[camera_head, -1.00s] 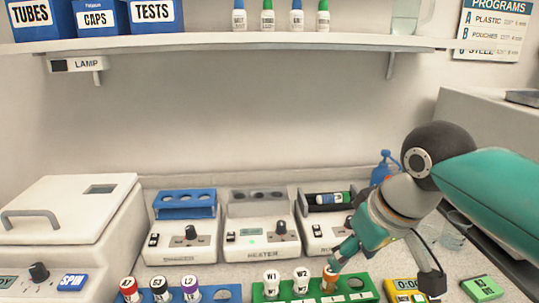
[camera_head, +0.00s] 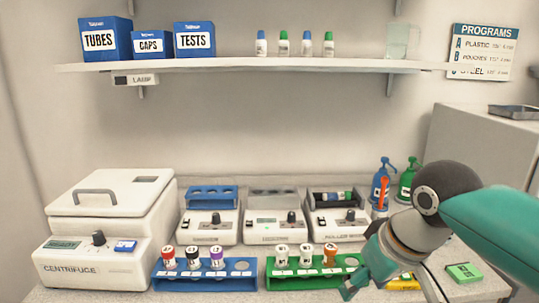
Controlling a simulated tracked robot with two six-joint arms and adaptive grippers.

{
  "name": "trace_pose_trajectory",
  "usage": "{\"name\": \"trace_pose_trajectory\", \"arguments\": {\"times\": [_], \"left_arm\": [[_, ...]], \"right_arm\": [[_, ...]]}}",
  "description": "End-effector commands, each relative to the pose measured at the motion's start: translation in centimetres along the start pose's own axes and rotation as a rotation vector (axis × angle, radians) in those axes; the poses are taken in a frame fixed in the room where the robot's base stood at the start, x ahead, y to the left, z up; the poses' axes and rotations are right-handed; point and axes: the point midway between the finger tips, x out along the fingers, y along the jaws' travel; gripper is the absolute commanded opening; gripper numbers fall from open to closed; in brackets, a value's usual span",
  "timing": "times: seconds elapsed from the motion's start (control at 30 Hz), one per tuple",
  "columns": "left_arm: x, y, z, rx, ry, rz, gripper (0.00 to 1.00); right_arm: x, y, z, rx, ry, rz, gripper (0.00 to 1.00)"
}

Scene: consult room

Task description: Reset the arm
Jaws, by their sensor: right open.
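My right arm comes in from the right, and its gripper (camera_head: 388,290) hangs low near the bench's front, just right of the green rack (camera_head: 310,285). The gripper is open and nothing shows between its fingers. The green rack holds two white-capped tubes (camera_head: 282,254) and an orange-capped tube (camera_head: 330,255), all upright. The blue rack (camera_head: 190,283) to its left holds a red-capped (camera_head: 169,258), a dark-capped (camera_head: 193,257) and a purple-capped tube (camera_head: 216,257). My left gripper is not in view.
The centrifuge (camera_head: 95,262) stands at left. A blue-topped machine (camera_head: 209,226), the heater (camera_head: 276,228) and the roller mixer (camera_head: 338,224) line the back. Blue (camera_head: 380,184) and green bottles (camera_head: 407,182) stand behind my arm. A yellow timer (camera_head: 403,284) lies beside the gripper.

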Motion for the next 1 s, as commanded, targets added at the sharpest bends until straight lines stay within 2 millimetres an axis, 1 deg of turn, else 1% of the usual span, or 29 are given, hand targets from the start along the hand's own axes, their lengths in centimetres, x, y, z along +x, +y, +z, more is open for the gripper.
{"name": "trace_pose_trajectory", "arguments": {"times": [0.03,0.17,0.27,0.37,0.47,0.5,0.57,0.6,0.67,0.7,0.77,0.8,0.87,0.9,1.0], "left_arm": [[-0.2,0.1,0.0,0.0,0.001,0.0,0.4],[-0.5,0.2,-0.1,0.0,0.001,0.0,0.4],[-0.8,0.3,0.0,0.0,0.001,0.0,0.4],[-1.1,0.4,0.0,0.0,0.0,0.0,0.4],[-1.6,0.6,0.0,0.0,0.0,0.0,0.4],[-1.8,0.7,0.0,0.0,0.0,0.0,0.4],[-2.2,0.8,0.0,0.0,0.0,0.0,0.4],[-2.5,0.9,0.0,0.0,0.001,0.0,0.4],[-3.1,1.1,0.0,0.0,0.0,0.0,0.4],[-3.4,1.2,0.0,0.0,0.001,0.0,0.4],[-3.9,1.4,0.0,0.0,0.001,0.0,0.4],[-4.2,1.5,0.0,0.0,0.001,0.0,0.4],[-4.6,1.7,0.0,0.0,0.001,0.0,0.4],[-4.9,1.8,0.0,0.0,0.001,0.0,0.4],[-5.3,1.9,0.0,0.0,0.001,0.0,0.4]], "right_arm": [[1.3,-0.1,-0.1,0.001,-0.013,-0.006,0.59],[4.5,-0.5,-0.3,0.005,-0.031,-0.026,0.59],[7.5,-0.8,-0.3,0.014,-0.046,-0.046,0.59],[10.9,-1.1,0.2,0.029,-0.065,-0.07,0.59],[15.0,-1.6,1.3,0.053,-0.088,-0.1,0.59],[16.9,-1.8,2.0,0.069,-0.1,-0.116,0.59],[20.2,-2.2,3.6,0.099,-0.122,-0.141,0.59],[22.5,-2.5,5.1,0.127,-0.14,-0.16,0.59],[26.1,-3.1,7.9,0.179,-0.166,-0.189,0.59],[28.2,-3.6,10.1,0.22,-0.183,-0.206,0.59],[30.9,-4.3,13.5,0.286,-0.204,-0.225,0.59],[32.3,-4.9,15.9,0.331,-0.219,-0.234,0.59],[33.7,-5.7,19.3,0.396,-0.238,-0.241,0.59],[34.4,-6.2,21.4,0.436,-0.25,-0.242,0.59],[35.1,-7.2,25.5,0.513,-0.271,-0.235,0.59]]}}
